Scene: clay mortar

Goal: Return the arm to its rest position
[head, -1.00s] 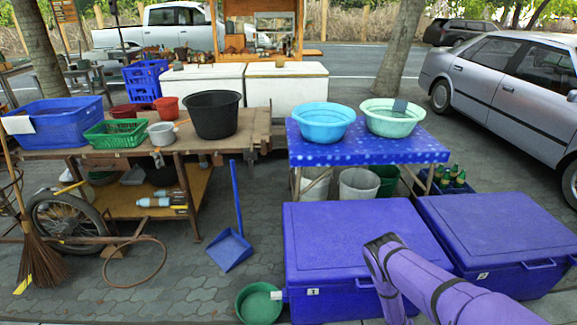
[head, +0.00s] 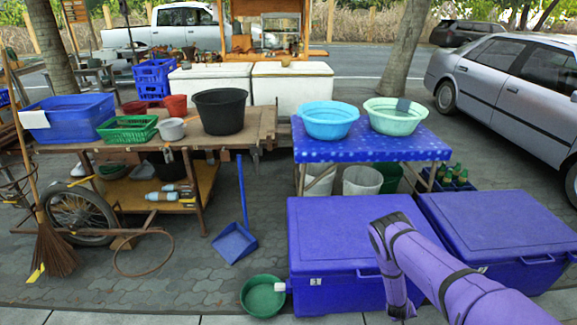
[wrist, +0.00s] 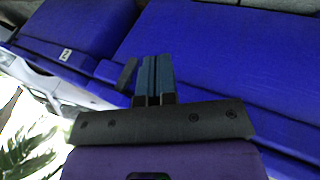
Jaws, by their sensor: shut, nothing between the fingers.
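My purple arm reaches in from the lower right of the head view and bends down in front of the blue chests. My gripper (wrist: 154,78) shows in the wrist view with its two dark fingers together and nothing between them. It is hidden in the head view, below the picture's lower edge or behind my arm. Blue chest surfaces fill much of the wrist view behind the fingers. I cannot tell the gap between the fingers and the chests.
Two blue chests, one on the left (head: 330,225) and one on the right (head: 500,225), stand close to my arm. A green basin (head: 263,296) is on the pavement. Behind are a blue-covered table (head: 350,151) with basins and a wooden cart (head: 150,150).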

